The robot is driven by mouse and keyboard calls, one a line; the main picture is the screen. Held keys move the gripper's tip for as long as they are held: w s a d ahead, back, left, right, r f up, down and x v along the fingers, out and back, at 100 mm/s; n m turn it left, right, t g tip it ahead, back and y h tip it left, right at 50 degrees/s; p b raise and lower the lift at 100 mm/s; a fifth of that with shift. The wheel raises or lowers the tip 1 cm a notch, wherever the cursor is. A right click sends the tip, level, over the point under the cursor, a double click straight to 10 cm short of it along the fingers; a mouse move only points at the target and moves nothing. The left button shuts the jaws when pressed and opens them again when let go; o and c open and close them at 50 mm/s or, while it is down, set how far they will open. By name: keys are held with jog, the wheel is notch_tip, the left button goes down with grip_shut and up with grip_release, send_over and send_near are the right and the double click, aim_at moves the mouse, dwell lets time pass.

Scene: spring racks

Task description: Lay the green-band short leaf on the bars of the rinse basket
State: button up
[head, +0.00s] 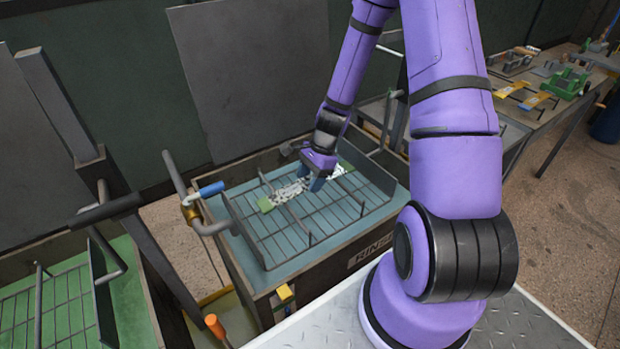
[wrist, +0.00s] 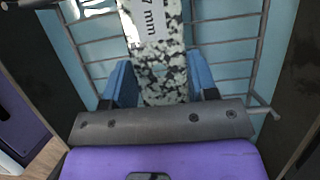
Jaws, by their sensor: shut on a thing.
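The short leaf (head: 288,193) is a flat strip with black-and-white speckles and a green band (head: 265,205) at its left end. My gripper (head: 313,180) is shut on it, with blue fingers on either side. In the wrist view the speckled leaf (wrist: 160,58) runs away from my gripper (wrist: 156,88) and carries a white label reading "7 mm". The leaf lies flat over the wire bars of the rinse basket (head: 268,232). The bars also show in the wrist view (wrist: 225,62). I cannot tell whether the leaf touches them.
The basket sits in a blue-lined tank on a stand (head: 330,288) marked "RIN", partly hidden by my arm. A blue-handled pipe (head: 208,190) rises at its left corner. A workbench (head: 540,100) with tools is at the back right.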

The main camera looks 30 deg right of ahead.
jog(key=shift+f, duration=0.5)
jog(key=o, duration=1.3)
jog(key=shift+r, duration=0.1)
